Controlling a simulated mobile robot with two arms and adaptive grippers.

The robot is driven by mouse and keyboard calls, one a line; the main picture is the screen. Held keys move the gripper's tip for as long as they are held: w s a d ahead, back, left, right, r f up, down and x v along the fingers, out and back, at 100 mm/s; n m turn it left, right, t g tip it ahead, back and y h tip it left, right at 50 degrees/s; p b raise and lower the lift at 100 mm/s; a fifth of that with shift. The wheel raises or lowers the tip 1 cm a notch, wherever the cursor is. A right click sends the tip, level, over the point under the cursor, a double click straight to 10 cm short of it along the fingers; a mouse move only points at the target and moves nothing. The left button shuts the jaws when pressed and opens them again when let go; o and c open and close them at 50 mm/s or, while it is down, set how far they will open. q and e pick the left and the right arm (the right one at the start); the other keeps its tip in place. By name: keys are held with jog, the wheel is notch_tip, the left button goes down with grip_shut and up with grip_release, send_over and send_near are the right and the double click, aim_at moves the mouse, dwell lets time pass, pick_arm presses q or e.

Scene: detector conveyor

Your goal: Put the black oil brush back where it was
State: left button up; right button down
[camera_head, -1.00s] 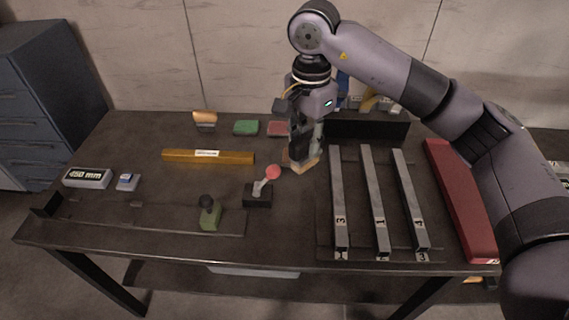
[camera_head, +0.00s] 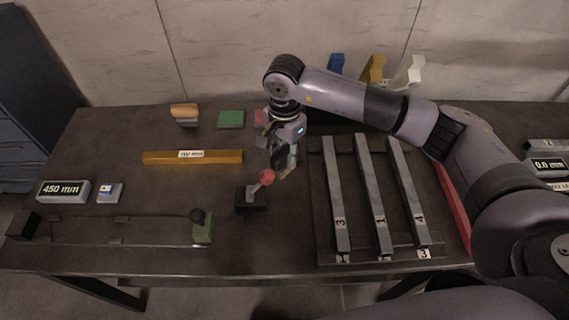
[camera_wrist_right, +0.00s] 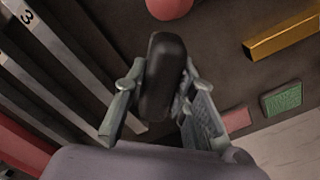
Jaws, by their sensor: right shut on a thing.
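My right gripper (camera_head: 284,150) is shut on the black oil brush, which hangs over the middle of the table. In the right wrist view, the brush's black body (camera_wrist_right: 162,75) stands between the two fingers of the gripper (camera_wrist_right: 160,110). In the head view, a pale tan end (camera_head: 290,170) shows under the fingers, and the rest of the brush is mostly hidden. I cannot tell whether it touches the table. My left gripper is not in view.
A red-knobbed lever (camera_head: 267,177) stands just left of the gripper. Numbered grey bars (camera_head: 378,205) lie to the right. A yellow bar (camera_head: 220,157), a green pad (camera_head: 231,119) and a wooden-topped brush or block (camera_head: 184,113) lie left and behind.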

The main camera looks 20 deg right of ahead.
aim_at(284, 169)
jog(key=shift+f, duration=0.9)
notch_tip(284, 169, down, 4)
jog(key=shift+r+p, duration=0.1)
jog(key=shift+p, duration=0.5)
jog(key=shift+f, duration=0.35)
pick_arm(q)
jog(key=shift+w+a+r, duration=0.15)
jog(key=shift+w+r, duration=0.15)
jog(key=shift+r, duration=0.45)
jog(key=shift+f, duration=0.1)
pick_arm(e)
jog(key=c, duration=1.8)
grip_release()
jog(key=shift+f, duration=0.15)
jog(key=o, duration=0.5)
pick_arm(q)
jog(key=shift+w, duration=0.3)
